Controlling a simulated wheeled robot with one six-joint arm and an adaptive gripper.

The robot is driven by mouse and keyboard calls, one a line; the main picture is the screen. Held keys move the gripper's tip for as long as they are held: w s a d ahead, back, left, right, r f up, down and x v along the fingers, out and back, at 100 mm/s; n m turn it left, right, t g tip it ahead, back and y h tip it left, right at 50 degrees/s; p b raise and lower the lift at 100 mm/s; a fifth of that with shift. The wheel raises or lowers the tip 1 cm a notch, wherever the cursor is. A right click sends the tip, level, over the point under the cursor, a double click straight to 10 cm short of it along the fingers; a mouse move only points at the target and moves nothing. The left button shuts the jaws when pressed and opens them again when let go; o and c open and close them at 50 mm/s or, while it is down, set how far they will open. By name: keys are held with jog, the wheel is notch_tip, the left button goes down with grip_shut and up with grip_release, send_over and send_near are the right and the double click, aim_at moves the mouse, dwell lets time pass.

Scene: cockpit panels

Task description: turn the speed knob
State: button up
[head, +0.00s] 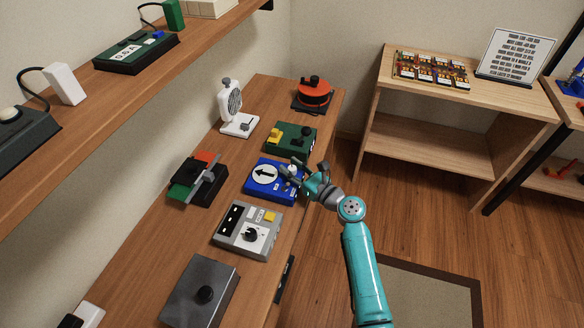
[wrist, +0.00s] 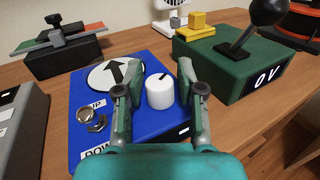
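A blue panel box (head: 262,190) sits on the long wooden counter, with a white disc bearing a black arrow (head: 264,174). In the wrist view the box (wrist: 145,75) carries a white round knob (wrist: 160,93) with a dark mark on top; no speed label is legible by it. My gripper (head: 297,172) is over the right part of this box. In the wrist view my gripper's fingers (wrist: 158,88) stand apart on either side of the white knob, with gaps at both sides. It appears empty.
A green box (head: 289,142) with a black ball lever (wrist: 268,12) stands close to the right in the wrist view. A black box with a crossbar (head: 198,184) stands to the left. A dark box (head: 201,291) lies nearer. The floor right of the counter is open.

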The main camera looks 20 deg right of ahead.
grip_shut()
jog(key=shift+y, duration=0.3)
jog(key=n+g+y, duration=0.2)
jog(key=n+y, duration=0.1)
jog(key=shift+w+d+g, duration=0.1)
jog(key=shift+g, duration=0.2)
jog(key=n+g+y, duration=0.3)
jog(key=g, duration=0.1)
jog(key=shift+r+n+y, duration=0.1)
jog(key=shift+n+y, duration=0.2)
jog(key=shift+y, duration=0.1)
jog(key=n+g+y, duration=0.1)
jog(key=n+g, duration=0.1)
jog(key=g, duration=0.2)
jog(key=n+g+y, duration=0.1)
jog(key=n+g, duration=0.2)
jog(key=g, duration=0.1)
jog(key=shift+n+g, duration=0.3)
jog(key=shift+g, duration=0.1)
